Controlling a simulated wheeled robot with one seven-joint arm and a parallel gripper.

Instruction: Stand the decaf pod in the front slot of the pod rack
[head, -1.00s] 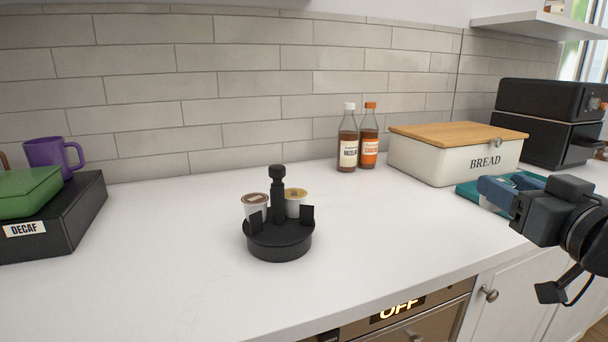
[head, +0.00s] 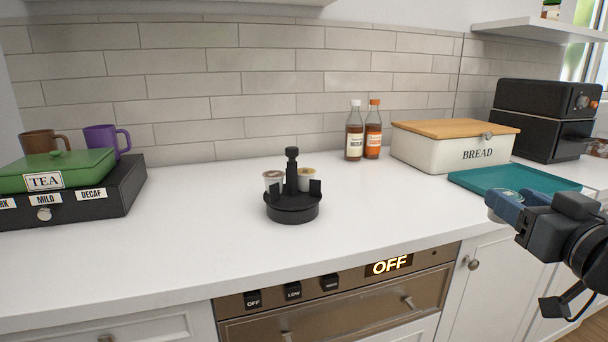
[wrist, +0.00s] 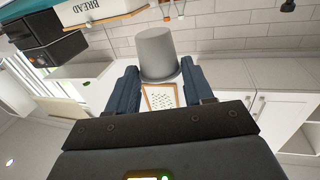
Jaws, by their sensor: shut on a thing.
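The pod rack (head: 292,213) is a round black carousel with a central knobbed post, standing on the white counter. Two pods stand in its rear part, one brown-lidded (head: 272,180) and one gold-lidded (head: 307,178). No pod shows on its front side. My gripper (head: 505,205), with blue fingers, is at the right of the head view, well right of and nearer than the rack. It is shut on a plain grey, tapered pod (wrist: 158,52), seen between the fingertips in the wrist view. The pod's label is not visible, and the head view mostly hides it.
Two syrup bottles (head: 354,135) stand against the wall. A black drawer box (head: 120,195) with a green tea tin (head: 75,170) is at left. Counter around the rack is clear.

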